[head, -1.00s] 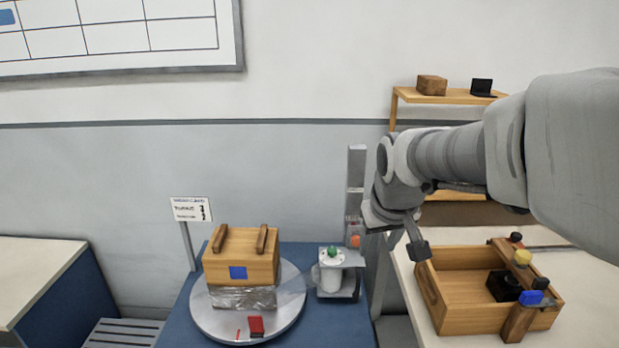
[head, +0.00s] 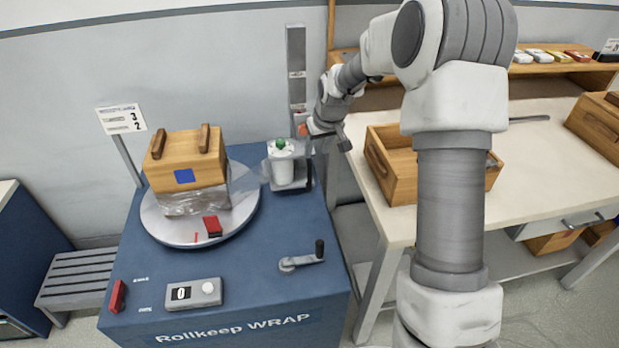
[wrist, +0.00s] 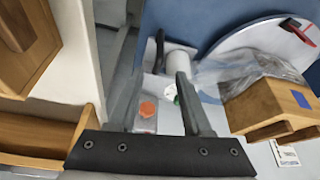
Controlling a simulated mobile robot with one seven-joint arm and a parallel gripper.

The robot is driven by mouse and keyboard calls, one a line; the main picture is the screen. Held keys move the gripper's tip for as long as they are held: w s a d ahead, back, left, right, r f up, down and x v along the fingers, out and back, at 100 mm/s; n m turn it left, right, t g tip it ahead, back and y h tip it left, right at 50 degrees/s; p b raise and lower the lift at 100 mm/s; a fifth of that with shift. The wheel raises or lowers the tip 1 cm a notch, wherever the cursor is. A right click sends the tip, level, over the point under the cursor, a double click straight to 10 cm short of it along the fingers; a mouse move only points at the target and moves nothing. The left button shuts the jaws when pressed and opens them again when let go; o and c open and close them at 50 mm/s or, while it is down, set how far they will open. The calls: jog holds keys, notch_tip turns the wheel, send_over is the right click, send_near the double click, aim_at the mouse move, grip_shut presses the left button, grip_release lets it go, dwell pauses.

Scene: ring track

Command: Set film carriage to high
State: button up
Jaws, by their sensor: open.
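The film carriage (head: 290,178) sits low on a grey upright mast (head: 296,55) at the back of the blue wrapper. It bears a white film roll (head: 284,163) with a green knob (head: 280,143) on top. An orange knob (head: 302,130) is on the carriage's mast side. My gripper (head: 327,142) is just right of the orange knob, apparently not holding anything. In the wrist view my gripper (wrist: 156,84) is open, its fingers spread either side of the orange knob (wrist: 147,109), with the white roll (wrist: 181,61) beyond. Contact cannot be told.
A wooden crate (head: 187,168) on a film-wrapped load stands on the round turntable (head: 165,230), left of the carriage. A crank (head: 302,258) and a control box (head: 194,293) are at the front. An open wooden box (head: 403,180) stands on the right bench. A sign (head: 121,119) stands back left.

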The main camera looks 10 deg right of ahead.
jog(key=b+x, duration=0.2)
jog(key=x, duration=1.5)
jog(key=shift+b, duration=0.4)
grip_shut()
dwell(0.5)
